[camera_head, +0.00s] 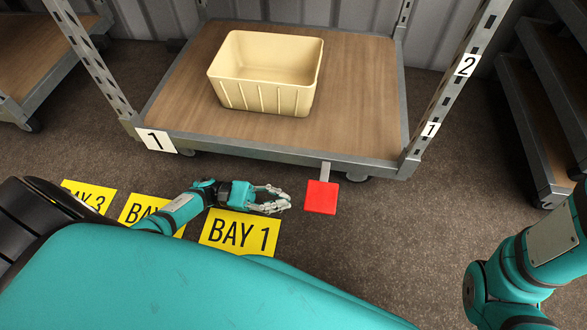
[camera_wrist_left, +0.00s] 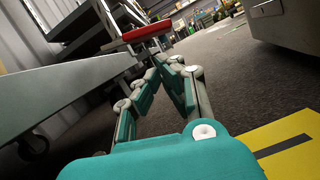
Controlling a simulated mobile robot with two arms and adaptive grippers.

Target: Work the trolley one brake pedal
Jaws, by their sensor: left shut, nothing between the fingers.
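The trolley one (camera_head: 290,150) has a wooden lower shelf, metal posts and a white label "1" at its front left corner. Its brake pedal (camera_head: 321,197) is a red square plate on a short grey arm under the front edge, towards the right. In the left wrist view the red pedal (camera_wrist_left: 146,33) shows beyond the fingertips, upper middle. My left gripper (camera_head: 287,198) is shut and empty, low over the floor, just left of the pedal; I cannot tell if it touches. My right arm shows at the right edge, but its gripper is out of view.
A cream bin (camera_head: 267,74) stands empty on the shelf. Yellow floor signs, including BAY 1 (camera_head: 239,231), lie in front of the trolley. Another trolley (camera_head: 40,75) stands at the left and dark steps or shelves (camera_head: 545,110) at the right. Floor right of the pedal is clear.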

